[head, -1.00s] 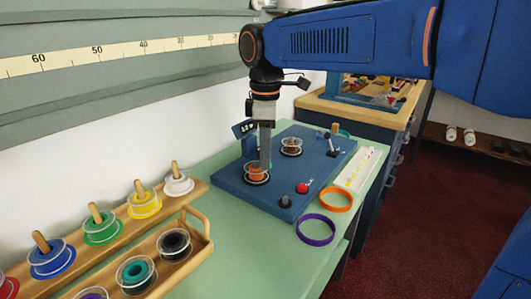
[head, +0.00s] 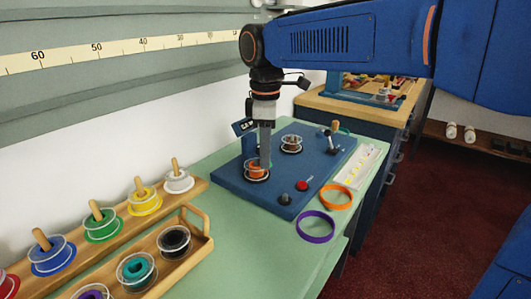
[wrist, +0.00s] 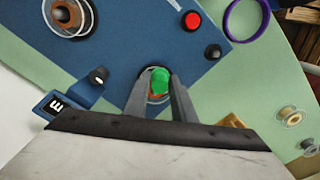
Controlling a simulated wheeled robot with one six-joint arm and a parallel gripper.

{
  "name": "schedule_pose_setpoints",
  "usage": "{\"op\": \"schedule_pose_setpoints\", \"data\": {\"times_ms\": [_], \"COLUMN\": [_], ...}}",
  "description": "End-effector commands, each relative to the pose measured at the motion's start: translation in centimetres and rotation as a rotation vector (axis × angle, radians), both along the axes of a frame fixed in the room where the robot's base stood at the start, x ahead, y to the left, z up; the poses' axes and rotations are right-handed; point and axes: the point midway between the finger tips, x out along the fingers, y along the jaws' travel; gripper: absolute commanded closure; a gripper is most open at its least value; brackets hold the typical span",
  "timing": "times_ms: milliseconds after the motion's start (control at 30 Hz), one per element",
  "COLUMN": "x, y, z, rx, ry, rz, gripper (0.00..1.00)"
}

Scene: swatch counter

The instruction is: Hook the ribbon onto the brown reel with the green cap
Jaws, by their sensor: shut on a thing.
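My gripper (head: 265,168) points straight down at the front reel (head: 257,174) on the blue board (head: 232,183). This reel is orange-brown with a clear flange. In the wrist view my gripper (wrist: 160,85) is shut on a green cap (wrist: 160,80), with a little of the orange-brown reel showing around it. A second, darker brown reel (head: 291,144) stands further back on the board, clear of the gripper, and also shows in the wrist view (wrist: 72,14). I cannot make out a ribbon with certainty. The fingers hide part of the front reel.
The board carries a red button (head: 302,185), a black knob (head: 285,199) and a small display (head: 243,127). A purple ring (head: 316,239) and an orange ring (head: 336,207) lie to its right. A wooden spool rack (head: 193,190) and wooden tray (head: 208,242) stand at left.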

Motion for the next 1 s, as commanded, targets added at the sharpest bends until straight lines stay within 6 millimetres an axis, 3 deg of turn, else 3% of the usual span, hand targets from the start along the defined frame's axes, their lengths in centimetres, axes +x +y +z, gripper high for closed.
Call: {"op": "schedule_pose_setpoints", "data": {"times_ms": [467, 1000], "x": [0.0, 0.0], "y": [0.0, 0.0], "z": [-0.1, 3.3], "rx": [-0.002, -0.001], "ry": [0.003, 0.001], "rz": [0.0, 0.0], "gripper": [0.97, 0.97]}}
